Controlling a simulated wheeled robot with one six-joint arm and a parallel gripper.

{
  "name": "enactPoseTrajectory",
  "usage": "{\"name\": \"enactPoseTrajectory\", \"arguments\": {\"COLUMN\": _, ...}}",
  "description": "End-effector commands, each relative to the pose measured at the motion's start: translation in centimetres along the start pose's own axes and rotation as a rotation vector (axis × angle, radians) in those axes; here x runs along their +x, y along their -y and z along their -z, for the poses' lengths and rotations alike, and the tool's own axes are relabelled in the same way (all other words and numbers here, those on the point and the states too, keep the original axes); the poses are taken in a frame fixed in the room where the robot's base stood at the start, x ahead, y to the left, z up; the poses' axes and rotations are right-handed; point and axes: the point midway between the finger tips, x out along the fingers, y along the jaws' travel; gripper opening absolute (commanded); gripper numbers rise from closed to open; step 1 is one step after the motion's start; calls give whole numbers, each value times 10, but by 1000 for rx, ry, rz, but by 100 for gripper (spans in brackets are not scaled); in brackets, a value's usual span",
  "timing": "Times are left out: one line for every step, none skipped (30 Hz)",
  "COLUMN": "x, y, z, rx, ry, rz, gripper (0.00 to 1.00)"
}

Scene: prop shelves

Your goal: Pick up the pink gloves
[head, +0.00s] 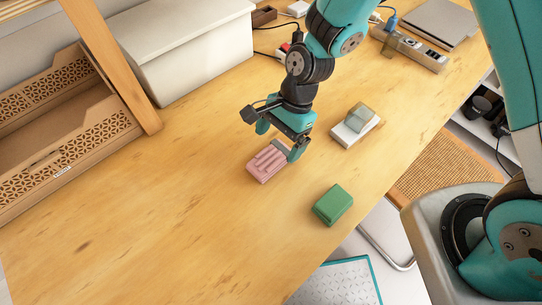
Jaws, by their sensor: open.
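The pink gloves (264,167) lie on the wooden table as a small folded pink block with ridges along its top. My gripper (280,143) is open, with its fingers pointing down at the gloves. One finger is at the right end of the gloves and the other is beyond their upper left side. My gripper hides part of the far edge of the gloves. I cannot tell whether the fingers touch them.
A green block (333,205) lies near the table's front edge. A white block with a grey-green top (357,125) lies to the right. A brown patterned crate (70,150) and white box (190,50) stand at left. The left foreground of the table (150,220) is clear.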

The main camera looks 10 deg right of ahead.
Motion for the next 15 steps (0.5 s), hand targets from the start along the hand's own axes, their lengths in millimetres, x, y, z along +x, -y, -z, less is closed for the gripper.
{"name": "enactPoseTrajectory", "arguments": {"x": 8, "y": -1, "z": -1, "rx": 0, "ry": 1, "rz": -5, "gripper": 94}}
{"name": "enactPoseTrajectory", "arguments": {"x": 13, "y": -2, "z": -1, "rx": 0, "ry": 1, "rz": -6, "gripper": 94}}
{"name": "enactPoseTrajectory", "arguments": {"x": 19, "y": -2, "z": -2, "rx": 0, "ry": 1, "rz": -6, "gripper": 94}}
{"name": "enactPoseTrajectory", "arguments": {"x": 24, "y": -2, "z": -2, "rx": -1, "ry": 1, "rz": -6, "gripper": 94}}
{"name": "enactPoseTrajectory", "arguments": {"x": 29, "y": -1, "z": -1, "rx": 0, "ry": 1, "rz": -4, "gripper": 94}}
{"name": "enactPoseTrajectory", "arguments": {"x": 34, "y": -1, "z": -1, "rx": 0, "ry": 0, "rz": -3, "gripper": 94}}
{"name": "enactPoseTrajectory", "arguments": {"x": 37, "y": -1, "z": -1, "rx": 0, "ry": 0, "rz": -3, "gripper": 94}}
{"name": "enactPoseTrajectory", "arguments": {"x": 39, "y": -1, "z": -1, "rx": 0, "ry": 0, "rz": -3, "gripper": 94}}
{"name": "enactPoseTrajectory", "arguments": {"x": 41, "y": -1, "z": -1, "rx": 0, "ry": 0, "rz": -1, "gripper": 94}}
{"name": "enactPoseTrajectory", "arguments": {"x": 42, "y": -1, "z": -1, "rx": 0, "ry": 0, "rz": -1, "gripper": 94}}
{"name": "enactPoseTrajectory", "arguments": {"x": 43, "y": -1, "z": -1, "rx": 0, "ry": 0, "rz": 0, "gripper": 94}}
{"name": "enactPoseTrajectory", "arguments": {"x": 43, "y": -1, "z": -1, "rx": -1, "ry": 0, "rz": 0, "gripper": 94}}
{"name": "enactPoseTrajectory", "arguments": {"x": 43, "y": -1, "z": -1, "rx": 0, "ry": 0, "rz": 0, "gripper": 94}}
{"name": "enactPoseTrajectory", "arguments": {"x": 43, "y": -1, "z": -1, "rx": 0, "ry": 0, "rz": 0, "gripper": 94}}
{"name": "enactPoseTrajectory", "arguments": {"x": 43, "y": -1, "z": -1, "rx": 0, "ry": 0, "rz": 0, "gripper": 94}}
